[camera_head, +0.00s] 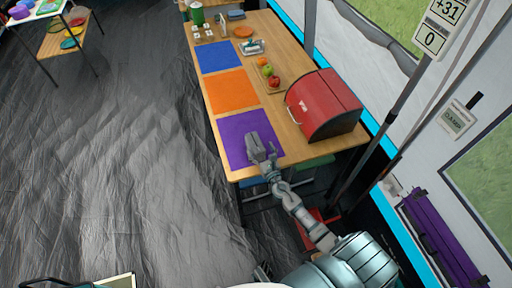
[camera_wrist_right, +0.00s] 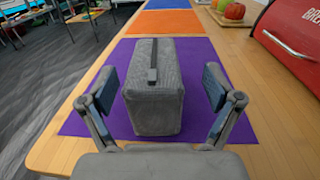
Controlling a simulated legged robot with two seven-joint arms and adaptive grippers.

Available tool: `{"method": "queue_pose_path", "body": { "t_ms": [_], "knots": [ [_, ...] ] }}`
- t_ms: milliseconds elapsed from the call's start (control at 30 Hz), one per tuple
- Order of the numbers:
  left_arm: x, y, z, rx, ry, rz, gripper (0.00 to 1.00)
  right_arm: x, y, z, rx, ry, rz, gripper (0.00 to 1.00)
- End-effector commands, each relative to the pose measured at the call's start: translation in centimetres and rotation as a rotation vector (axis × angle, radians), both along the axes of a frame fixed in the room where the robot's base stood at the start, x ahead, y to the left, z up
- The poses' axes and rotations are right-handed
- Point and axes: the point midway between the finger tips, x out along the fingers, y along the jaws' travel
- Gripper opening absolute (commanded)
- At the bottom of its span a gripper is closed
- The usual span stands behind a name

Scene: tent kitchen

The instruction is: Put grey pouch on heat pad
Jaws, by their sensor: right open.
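The grey pouch (camera_wrist_right: 155,105) stands on the purple mat (camera_wrist_right: 205,58), with a dark strap along its top. My right gripper (camera_wrist_right: 160,88) is open, with one finger on each side of the pouch and gaps visible between fingers and pouch. In the head view the pouch (camera_head: 253,143) and my right gripper (camera_head: 268,156) are at the near end of the table. An orange mat (camera_head: 232,92) and a blue mat (camera_head: 220,57) lie farther along. I cannot tell which mat is the heat pad. My left gripper is not in view.
A red bread box (camera_head: 322,102) stands on the table (camera_head: 293,151) right of the mats. A board with fruit (camera_head: 274,82) is beside the orange mat. A green can (camera_head: 197,14) and small items stand at the far end. The orange and blue mats are bare.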

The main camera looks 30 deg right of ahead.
Motion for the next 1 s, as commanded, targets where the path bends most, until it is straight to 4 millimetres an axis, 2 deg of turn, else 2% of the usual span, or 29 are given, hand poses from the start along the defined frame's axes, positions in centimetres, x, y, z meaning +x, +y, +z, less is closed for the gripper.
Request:
{"method": "queue_pose_path", "body": {
  "t_ms": [33, 167, 433, 467, 700, 767, 800, 1000],
  "knots": [
    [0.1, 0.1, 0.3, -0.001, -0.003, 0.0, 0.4, 0.9, 0.1, -0.2, 0.001, -0.001, 0.0, 0.9],
    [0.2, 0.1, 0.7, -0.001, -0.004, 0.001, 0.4, 2.5, -0.1, -0.2, -0.002, -0.001, 0.0, 0.9],
    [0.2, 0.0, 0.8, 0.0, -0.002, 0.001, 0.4, 2.8, -0.3, -0.1, 0.001, 0.0, 0.0, 0.9],
    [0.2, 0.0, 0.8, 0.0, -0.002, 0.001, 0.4, 2.8, -0.3, -0.1, 0.001, 0.0, 0.0, 0.85],
    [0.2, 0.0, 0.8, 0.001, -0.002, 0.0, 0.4, 2.8, -0.3, -0.2, 0.001, 0.0, 0.0, 0.26],
    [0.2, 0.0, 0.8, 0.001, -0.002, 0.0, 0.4, 2.8, -0.3, -0.2, 0.001, 0.001, 0.0, 0.26],
    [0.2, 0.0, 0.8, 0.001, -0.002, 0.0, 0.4, 2.8, -0.3, -0.2, 0.001, 0.0, 0.0, 0.2],
    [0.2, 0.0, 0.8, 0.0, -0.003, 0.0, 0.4, 2.8, -0.3, -0.2, 0.001, 0.001, -0.001, 0.2]
  ]
}}
